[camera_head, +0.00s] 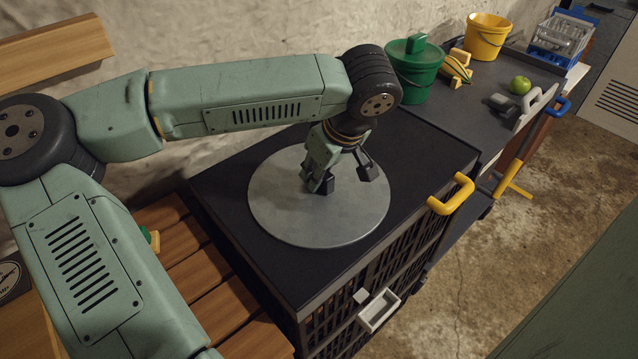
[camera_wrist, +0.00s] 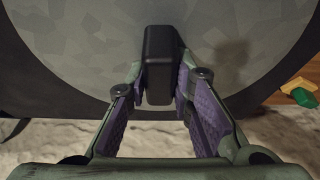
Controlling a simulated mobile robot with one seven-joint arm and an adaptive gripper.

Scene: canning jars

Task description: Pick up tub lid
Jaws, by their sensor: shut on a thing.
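The tub lid (camera_head: 300,218) is a large round grey disc over the black top of a slatted unit in the head view. In the wrist view the lid (camera_wrist: 75,45) fills most of the upper part, with a black block-shaped handle (camera_wrist: 160,62) standing on it. My gripper (camera_head: 343,180) is over the middle of the lid, pointing down. In the wrist view its two fingers (camera_wrist: 160,88) are on either side of the handle, shut on it. The lid looks level. I cannot tell whether it rests on the black top or is slightly raised.
A green lidded bucket (camera_head: 413,75), a yellow bucket (camera_head: 487,40), a green apple (camera_head: 520,85) and a blue rack (camera_head: 560,42) stand on the dark counter behind. A yellow handle (camera_head: 451,194) sticks out at the unit's right edge. A wooden slatted surface (camera_head: 190,250) is at left.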

